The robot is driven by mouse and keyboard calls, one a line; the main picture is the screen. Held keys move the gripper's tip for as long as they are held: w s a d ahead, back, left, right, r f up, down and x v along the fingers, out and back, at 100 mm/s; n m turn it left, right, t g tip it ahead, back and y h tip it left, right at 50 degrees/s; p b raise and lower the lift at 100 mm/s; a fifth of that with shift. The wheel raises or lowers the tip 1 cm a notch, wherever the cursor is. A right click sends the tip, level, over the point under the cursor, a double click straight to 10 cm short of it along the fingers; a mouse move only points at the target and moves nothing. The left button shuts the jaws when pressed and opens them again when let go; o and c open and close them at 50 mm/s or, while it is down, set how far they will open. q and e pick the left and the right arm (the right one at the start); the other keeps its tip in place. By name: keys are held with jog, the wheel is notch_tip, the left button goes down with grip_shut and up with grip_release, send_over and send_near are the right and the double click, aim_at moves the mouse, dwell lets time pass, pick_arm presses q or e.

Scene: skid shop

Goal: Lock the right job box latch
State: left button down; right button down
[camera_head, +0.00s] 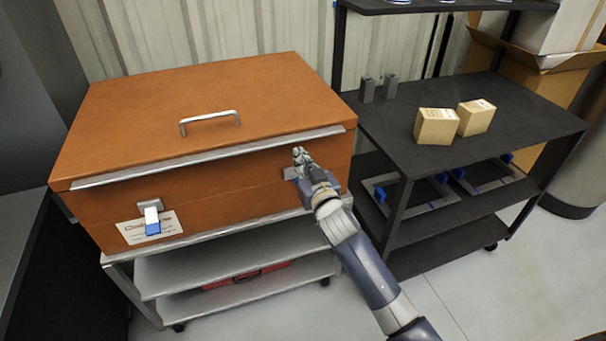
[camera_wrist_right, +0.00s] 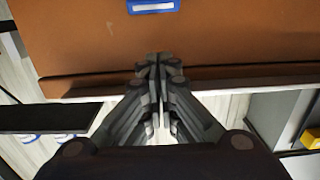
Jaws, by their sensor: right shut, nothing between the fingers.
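The orange job box (camera_head: 200,110) stands on a grey cart with its lid down. Its left latch (camera_head: 152,218), with a blue tab, hangs on the front face at the left. My right gripper (camera_head: 301,158) is at the right part of the front face, just below the lid's metal edge. Its fingers are shut with nothing between them. A bit of grey metal at the right latch (camera_head: 290,172) shows beside the fingers; the gripper hides the rest. In the right wrist view the shut fingertips (camera_wrist_right: 157,62) are close to the orange surface (camera_wrist_right: 220,35). My left gripper is out of view.
A black shelf cart (camera_head: 400,115) stands close on the right, with two small cardboard boxes (camera_head: 455,122) on top. A dark cabinet (camera_head: 25,110) is at the left. A red case (camera_head: 245,275) lies on the lower shelf under the job box.

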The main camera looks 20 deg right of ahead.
jog(key=f, duration=0.1)
jog(key=s+f, duration=0.1)
jog(key=f, duration=0.1)
jog(key=shift+s+f, duration=0.35)
